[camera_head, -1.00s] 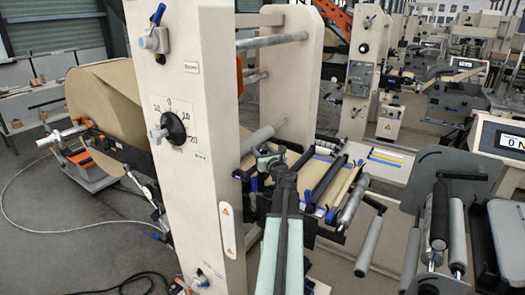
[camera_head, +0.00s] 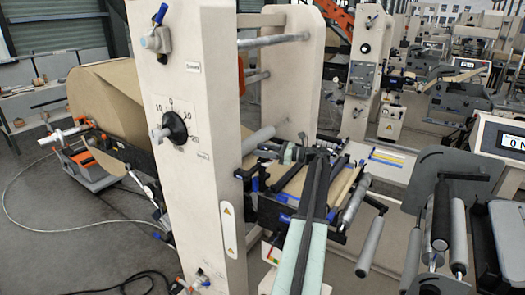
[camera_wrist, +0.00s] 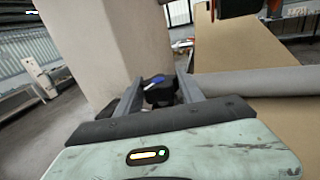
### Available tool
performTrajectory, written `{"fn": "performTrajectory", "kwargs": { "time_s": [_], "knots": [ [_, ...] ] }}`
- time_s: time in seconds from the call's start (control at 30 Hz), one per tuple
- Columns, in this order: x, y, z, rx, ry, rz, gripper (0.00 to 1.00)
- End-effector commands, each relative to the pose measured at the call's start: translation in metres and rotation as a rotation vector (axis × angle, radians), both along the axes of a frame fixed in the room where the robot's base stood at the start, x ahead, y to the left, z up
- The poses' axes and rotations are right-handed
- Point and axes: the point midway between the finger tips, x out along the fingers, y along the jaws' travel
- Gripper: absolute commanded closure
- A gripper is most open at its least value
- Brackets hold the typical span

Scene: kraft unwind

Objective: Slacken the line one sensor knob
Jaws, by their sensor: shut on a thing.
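My gripper (camera_head: 290,153) reaches over the web frame right of the cream column in the head view. In the head view the gripped knob is too small and crowded to make out.
The cream column (camera_head: 190,210) stands close left of my arm and carries a black dial knob (camera_head: 175,128). A large kraft roll (camera_head: 105,95) is behind it. Rollers (camera_head: 440,215) and a grey plate stand at the right. A grey roller (camera_wrist: 245,82) lies beside my fingers.

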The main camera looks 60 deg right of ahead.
Motion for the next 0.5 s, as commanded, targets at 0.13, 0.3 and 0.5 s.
{"fn": "performTrajectory", "kwargs": {
  "time_s": [0.13,0.3,0.5],
  "knots": [
    [0.0009,-0.004,-0.0029,-0.002,0.009,0.119,0.96],
    [0.0004,-0.0017,-0.0029,-0.002,0.009,0.232,0.96],
    [-0.0004,0.0004,-0.0028,-0.003,0.009,0.319,0.96]
  ]
}}
